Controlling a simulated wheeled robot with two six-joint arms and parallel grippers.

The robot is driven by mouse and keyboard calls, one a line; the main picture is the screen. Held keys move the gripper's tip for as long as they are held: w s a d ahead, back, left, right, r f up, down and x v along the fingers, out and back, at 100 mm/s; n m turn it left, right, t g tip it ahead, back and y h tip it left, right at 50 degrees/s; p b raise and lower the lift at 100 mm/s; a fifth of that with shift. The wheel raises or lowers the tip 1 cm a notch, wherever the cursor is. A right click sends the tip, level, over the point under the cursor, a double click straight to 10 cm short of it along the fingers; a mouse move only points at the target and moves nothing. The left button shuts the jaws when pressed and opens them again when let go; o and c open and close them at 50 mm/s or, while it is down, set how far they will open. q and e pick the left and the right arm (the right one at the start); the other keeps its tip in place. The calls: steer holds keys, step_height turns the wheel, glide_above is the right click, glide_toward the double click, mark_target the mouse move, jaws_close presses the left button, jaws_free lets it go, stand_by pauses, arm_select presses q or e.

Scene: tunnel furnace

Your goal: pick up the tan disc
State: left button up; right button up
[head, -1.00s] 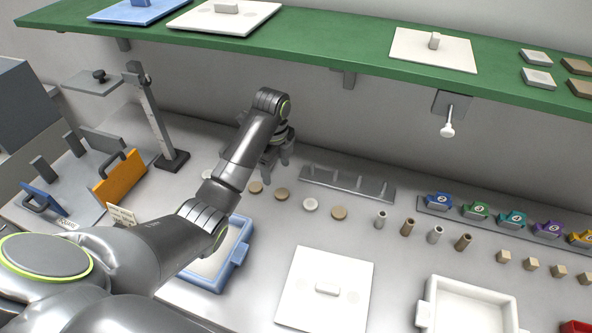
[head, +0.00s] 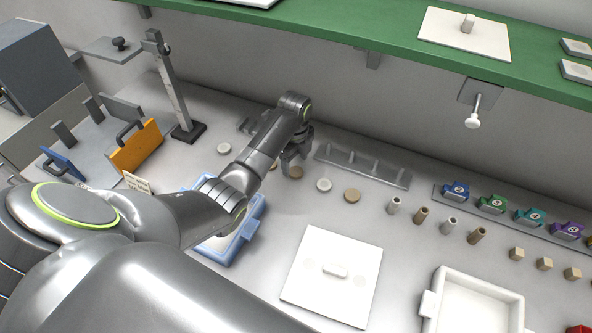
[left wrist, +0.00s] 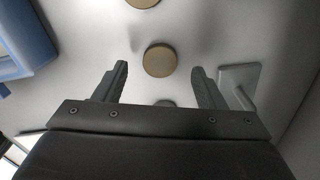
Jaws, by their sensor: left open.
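My left gripper (head: 291,164) is open and points down over a row of small discs on the bench. A tan disc (head: 296,172) is just below and beside its fingers, and another tan disc (head: 271,166) lies to the left, close to the forearm. A third tan disc (head: 352,195) lies further right. In the left wrist view, one tan disc (left wrist: 160,60) appears between and slightly past the open fingertips (left wrist: 160,76), with nothing gripped. Another tan disc (left wrist: 143,2) is cut by the top edge. My right gripper is not in view.
White discs (head: 324,185) (head: 223,149) lie in the same row. A grey pegged rack (head: 362,166) stands behind, a blue-rimmed tray (head: 246,231) in front, partly under my arm. A white lidded plate (head: 313,279) lies nearer. A green shelf (head: 395,45) hangs above.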

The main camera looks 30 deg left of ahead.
mark_target(295, 171)
arm_select(q)
steer(key=shift+a+f, duration=0.1)
steer(key=shift+f, duration=1.45)
steer(key=c, duration=1)
steer(key=shift+c, duration=0.2)
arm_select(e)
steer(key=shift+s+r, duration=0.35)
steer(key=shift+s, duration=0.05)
arm_select(q)
steer(key=shift+r, duration=0.15)
